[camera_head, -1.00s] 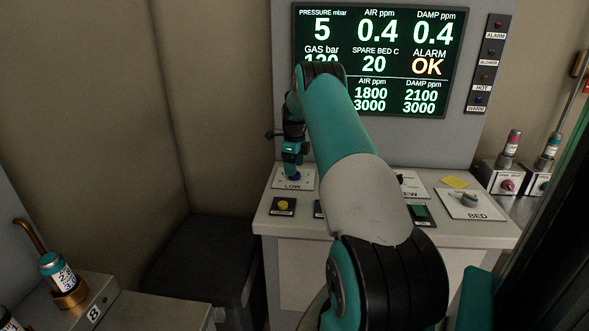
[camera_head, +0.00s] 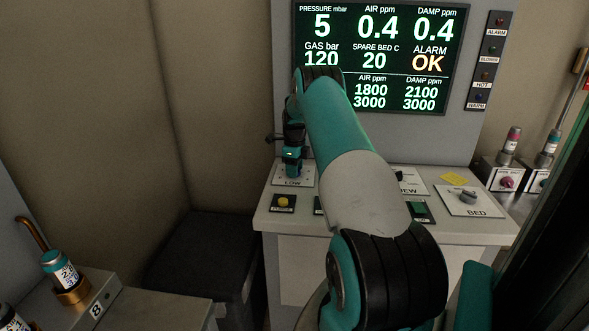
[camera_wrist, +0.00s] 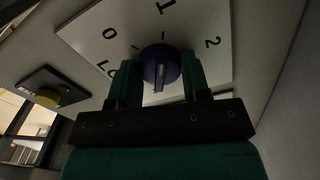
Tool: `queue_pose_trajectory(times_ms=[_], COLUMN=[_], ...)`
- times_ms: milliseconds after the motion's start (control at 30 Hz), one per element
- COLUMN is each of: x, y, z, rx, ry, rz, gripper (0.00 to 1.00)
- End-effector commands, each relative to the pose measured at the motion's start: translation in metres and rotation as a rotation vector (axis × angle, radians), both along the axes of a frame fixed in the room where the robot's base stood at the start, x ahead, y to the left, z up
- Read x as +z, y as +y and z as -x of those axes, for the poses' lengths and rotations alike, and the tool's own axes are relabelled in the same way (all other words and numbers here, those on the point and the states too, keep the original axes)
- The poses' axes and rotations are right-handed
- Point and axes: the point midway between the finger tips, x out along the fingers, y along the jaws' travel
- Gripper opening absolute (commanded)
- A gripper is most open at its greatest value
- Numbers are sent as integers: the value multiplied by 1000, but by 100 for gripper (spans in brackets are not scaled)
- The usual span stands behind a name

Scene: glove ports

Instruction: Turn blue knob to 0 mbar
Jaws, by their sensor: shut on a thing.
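The blue knob (camera_wrist: 160,68) sits on a white dial plate (camera_wrist: 92,45) marked 0, 1 and 2, with part of the word LOW. My gripper (camera_wrist: 161,72) is shut on the knob, one green finger on each side. A pale line on the knob runs roughly up and down in the wrist view; which mark it points to is hard to tell. In the head view my gripper (camera_head: 291,172) is down at the LOW plate (camera_head: 307,178) and hides the knob. The display (camera_head: 452,80) reads PRESSURE 5 mbar and ALARM OK.
A yellow button (camera_head: 283,202) is in front of the LOW plate; it also shows in the wrist view (camera_wrist: 47,97). A BED knob (camera_head: 468,196) and a green switch (camera_head: 419,210) are to the right. My arm covers the panel's middle.

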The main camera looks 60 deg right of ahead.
Motion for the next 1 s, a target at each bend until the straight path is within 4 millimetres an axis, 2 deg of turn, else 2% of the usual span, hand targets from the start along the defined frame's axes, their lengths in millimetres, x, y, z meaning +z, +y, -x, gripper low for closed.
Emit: queue_pose_trajectory(times_ms=[367,1000], x=[-1,0], y=[0,0], z=[0,0], rx=[181,766], ry=[-1,-1], rz=[1,2], gripper=[20,20])
